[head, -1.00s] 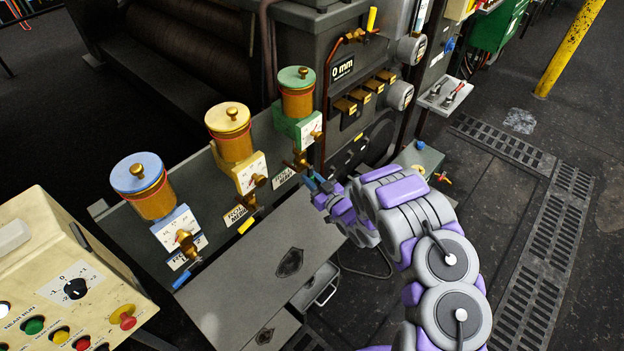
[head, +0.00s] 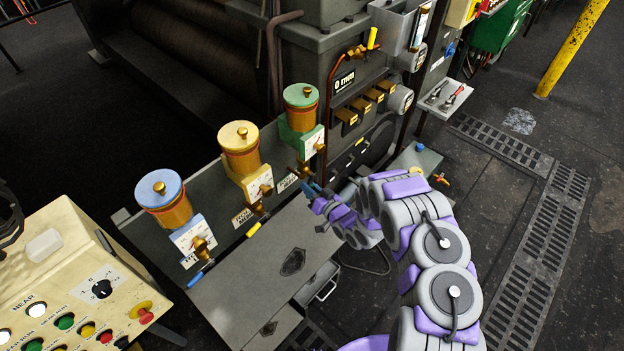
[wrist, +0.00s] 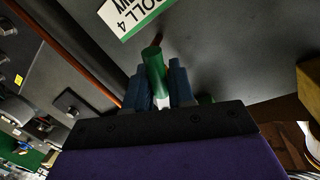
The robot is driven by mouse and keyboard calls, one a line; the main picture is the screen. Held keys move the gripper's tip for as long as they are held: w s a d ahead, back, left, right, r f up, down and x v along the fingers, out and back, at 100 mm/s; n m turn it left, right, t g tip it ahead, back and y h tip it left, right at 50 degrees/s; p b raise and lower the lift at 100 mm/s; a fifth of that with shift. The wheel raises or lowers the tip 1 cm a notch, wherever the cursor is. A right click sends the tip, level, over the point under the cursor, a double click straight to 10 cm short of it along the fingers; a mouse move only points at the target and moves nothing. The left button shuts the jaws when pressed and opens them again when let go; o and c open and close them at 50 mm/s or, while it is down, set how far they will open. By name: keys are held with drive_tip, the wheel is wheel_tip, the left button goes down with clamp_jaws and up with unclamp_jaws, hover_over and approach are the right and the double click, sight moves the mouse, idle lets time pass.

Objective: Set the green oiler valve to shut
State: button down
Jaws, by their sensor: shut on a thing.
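The green oiler (head: 300,97) is a brass pot with a green lid and a green gauge block. It is the rearmost of three oilers on the grey bench. Its brass valve (head: 305,168) sits low at its front, partly hidden by my gripper. My gripper (head: 310,189) reaches it from the right. In the wrist view, the valve's green lever (wrist: 154,68) stands between my two blue fingers (wrist: 160,88), which are shut on it. The lever's exact angle is hard to read in the head view.
The yellow-lidded oiler (head: 240,150) and the blue-lidded oiler (head: 165,202) stand to the left, with a yellow lever (head: 253,229) and a blue lever (head: 200,274) below them. A cream control panel (head: 75,275) is at lower left. Open floor lies right of my arm.

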drive_tip(key=m+p, duration=0.1)
drive_tip(key=r+p, duration=0.1)
drive_tip(key=m+p, duration=0.1)
drive_tip(key=shift+s+a+r+m, duration=0.2)
drive_tip(key=shift+s+a+m, duration=0.05)
drive_tip(key=shift+m, duration=0.05)
drive_tip(key=m+p, duration=0.1)
drive_tip(key=r+m+g+p, duration=0.1)
drive_tip(key=m+p, duration=0.1)
drive_tip(key=shift+s+a, duration=0.2)
drive_tip(key=shift+s, duration=0.2)
drive_tip(key=m+p, duration=0.1)
drive_tip(key=r+m+g+p, duration=0.1)
drive_tip(key=shift+s+a+m+y, duration=0.15)
drive_tip(key=shift+m+y, duration=0.15)
drive_tip(key=shift+m, duration=0.1)
drive_tip(key=shift+r+m+g+p, duration=0.15)
drive_tip(key=shift+r+m+p, duration=0.1)
drive_tip(key=shift+m, duration=0.35)
drive_tip(key=shift+r+m+g+p, duration=0.15)
drive_tip(key=shift+m+p, duration=0.1)
drive_tip(key=shift+m, duration=0.35)
drive_tip(key=c, duration=1.1)
unclamp_jaws()
drive_tip(key=shift+f, duration=0.1)
drive_tip(key=shift+s, duration=0.1)
